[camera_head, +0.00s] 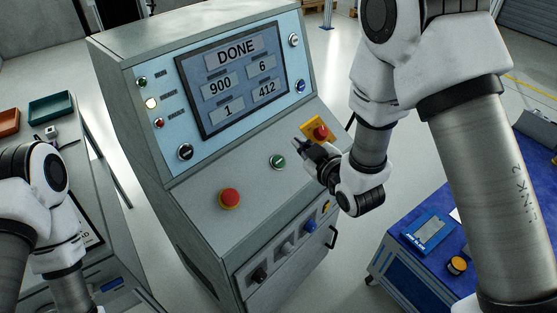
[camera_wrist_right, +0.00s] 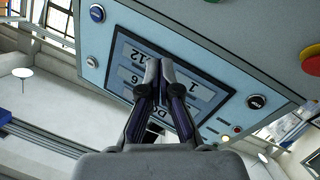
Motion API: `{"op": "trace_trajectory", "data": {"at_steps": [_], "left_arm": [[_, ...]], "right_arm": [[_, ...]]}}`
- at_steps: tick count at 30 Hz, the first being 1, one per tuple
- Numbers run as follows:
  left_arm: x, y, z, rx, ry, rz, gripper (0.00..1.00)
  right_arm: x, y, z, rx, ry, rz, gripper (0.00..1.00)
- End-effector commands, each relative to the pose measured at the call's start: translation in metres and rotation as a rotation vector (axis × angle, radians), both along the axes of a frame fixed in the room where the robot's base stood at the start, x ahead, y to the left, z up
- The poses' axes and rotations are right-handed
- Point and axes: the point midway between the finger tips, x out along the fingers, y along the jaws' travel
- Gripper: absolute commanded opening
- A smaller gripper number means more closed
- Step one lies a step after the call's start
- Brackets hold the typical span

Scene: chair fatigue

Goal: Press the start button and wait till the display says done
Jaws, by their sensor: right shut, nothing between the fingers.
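The console's display (camera_head: 232,80) reads DONE at the top, with 900, 6, 1 and 412 in boxes below. The display also shows upside down in the right wrist view (camera_wrist_right: 205,85), partly hidden by my fingers. A green button (camera_head: 278,161) sits on the sloped panel, apart from my right gripper. My right gripper (camera_head: 303,146) is shut and empty, held above the panel to the right of the green button. Its fingertips meet in the right wrist view (camera_wrist_right: 162,64). My left arm comes in at the left, but its gripper does not show.
A red mushroom button (camera_head: 229,198) is on the sloped panel, and another red knob on a yellow plate (camera_head: 317,130) is behind my right gripper. A blue cart (camera_head: 385,265) stands at the right. A side table with green (camera_head: 50,108) and orange trays (camera_head: 8,122) is at the left.

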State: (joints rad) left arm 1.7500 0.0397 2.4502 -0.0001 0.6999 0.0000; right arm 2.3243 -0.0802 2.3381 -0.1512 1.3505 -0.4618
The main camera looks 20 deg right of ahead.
Motion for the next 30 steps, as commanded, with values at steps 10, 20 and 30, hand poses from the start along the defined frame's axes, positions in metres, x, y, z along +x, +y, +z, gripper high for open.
{"op": "trace_trajectory", "data": {"at_steps": [10, 20, 30], "left_arm": [[0.000, 0.000, -0.013, 0.000, 0.000, 0.000, 0.86], [0.000, 0.000, -0.040, 0.000, 0.000, 0.000, 0.86], [0.000, 0.000, -0.049, 0.000, 0.000, 0.000, 0.86]], "right_arm": [[0.008, 0.005, -0.020, -0.001, 0.002, 0.000, 0.00], [0.030, 0.019, -0.061, 0.000, 0.001, 0.000, 0.00], [0.041, 0.025, -0.075, 0.001, 0.001, -0.001, 0.00]]}}
